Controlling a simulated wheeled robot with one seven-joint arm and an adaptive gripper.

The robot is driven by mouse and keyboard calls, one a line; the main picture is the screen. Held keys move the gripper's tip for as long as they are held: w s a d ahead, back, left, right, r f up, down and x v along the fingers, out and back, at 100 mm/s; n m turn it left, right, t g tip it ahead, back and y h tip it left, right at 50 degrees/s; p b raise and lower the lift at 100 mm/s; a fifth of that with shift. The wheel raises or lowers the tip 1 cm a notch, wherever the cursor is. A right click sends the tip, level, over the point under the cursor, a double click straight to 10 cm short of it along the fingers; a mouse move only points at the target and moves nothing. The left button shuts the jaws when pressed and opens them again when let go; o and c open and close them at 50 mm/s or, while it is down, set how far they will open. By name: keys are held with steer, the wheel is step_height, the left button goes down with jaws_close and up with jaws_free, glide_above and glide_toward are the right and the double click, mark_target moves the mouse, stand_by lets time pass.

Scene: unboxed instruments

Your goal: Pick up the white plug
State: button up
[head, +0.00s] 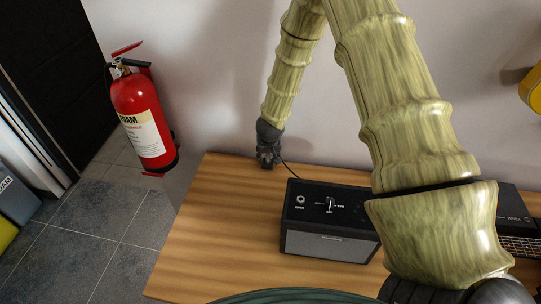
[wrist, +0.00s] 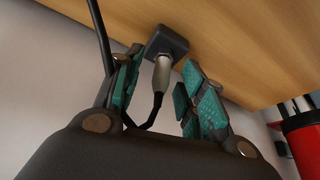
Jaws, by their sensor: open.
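The white plug (wrist: 162,74) shows in the wrist view as a pale grey-white barrel with a dark cable at its near end. Its far end meets a small dark block (wrist: 168,42) at the wooden table. My gripper (wrist: 160,78) is open, with its teal-padded fingers on the left and right of the plug. Gaps show between the pads and the plug. In the head view my gripper (head: 268,158) is low at the table's back left corner, and I cannot make out the plug there.
A black amplifier (head: 330,218) stands on the wooden table (head: 215,235), right of my gripper, with a thin dark cable (head: 291,168) between them. The wall is close behind. A red fire extinguisher (head: 142,115) is left of the table. The table's front left is clear.

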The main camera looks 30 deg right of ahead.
steer(key=shift+f, duration=0.15)
jaws_close()
stand_by(0.4)
